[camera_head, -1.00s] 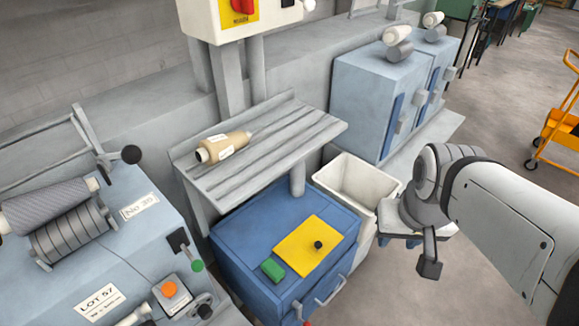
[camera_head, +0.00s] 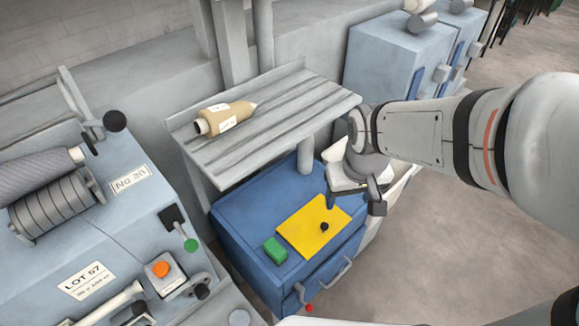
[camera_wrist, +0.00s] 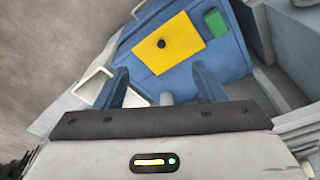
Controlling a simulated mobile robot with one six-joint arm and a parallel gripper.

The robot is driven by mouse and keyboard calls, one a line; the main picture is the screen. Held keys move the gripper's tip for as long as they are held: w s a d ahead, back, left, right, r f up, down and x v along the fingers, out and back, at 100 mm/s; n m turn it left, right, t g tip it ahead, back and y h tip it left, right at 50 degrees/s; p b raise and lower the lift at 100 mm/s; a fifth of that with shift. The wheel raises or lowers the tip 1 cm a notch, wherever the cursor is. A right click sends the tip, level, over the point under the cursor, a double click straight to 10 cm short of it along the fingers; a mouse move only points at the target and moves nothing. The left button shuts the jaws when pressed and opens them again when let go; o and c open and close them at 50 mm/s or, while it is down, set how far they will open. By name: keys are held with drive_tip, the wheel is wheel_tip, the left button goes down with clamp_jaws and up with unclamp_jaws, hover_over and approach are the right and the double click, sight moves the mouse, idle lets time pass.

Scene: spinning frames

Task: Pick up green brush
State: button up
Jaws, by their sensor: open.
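The green brush (camera_head: 275,250) is a small green block lying on the blue cabinet top (camera_head: 240,222), beside the left edge of a yellow sheet (camera_head: 305,238). It also shows in the wrist view (camera_wrist: 215,22) at the upper right. My gripper (camera_head: 352,205) is above the right side of the cabinet, to the right of the brush and apart from it. In the wrist view my gripper (camera_wrist: 160,88) has its two blue fingers wide apart with nothing between them.
A small black knob (camera_head: 324,227) sits on the yellow sheet. A machine with an orange button (camera_head: 160,269) stands left. A white bin (camera_wrist: 92,84) is beside the cabinet.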

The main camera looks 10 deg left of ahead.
drive_tip(key=w+a+f+n+g+b, duration=0.1)
drive_tip(key=w+a+f+n+b, duration=0.25)
drive_tip(key=a+f, duration=0.75)
drive_tip(key=n+b, duration=0.3)
hover_over(275, 248)
drive_tip(key=shift+g, duration=0.4)
wheel_tip(275, 248, down, 12)
drive_tip(key=shift+d+r, duration=0.1)
wheel_tip(275, 248, down, 8)
drive_tip(key=shift+r+b, duration=0.1)
drive_tip(key=shift+b, duration=0.55)
drive_tip(key=shift+c, duration=0.2)
drive_tip(key=c, duration=1)
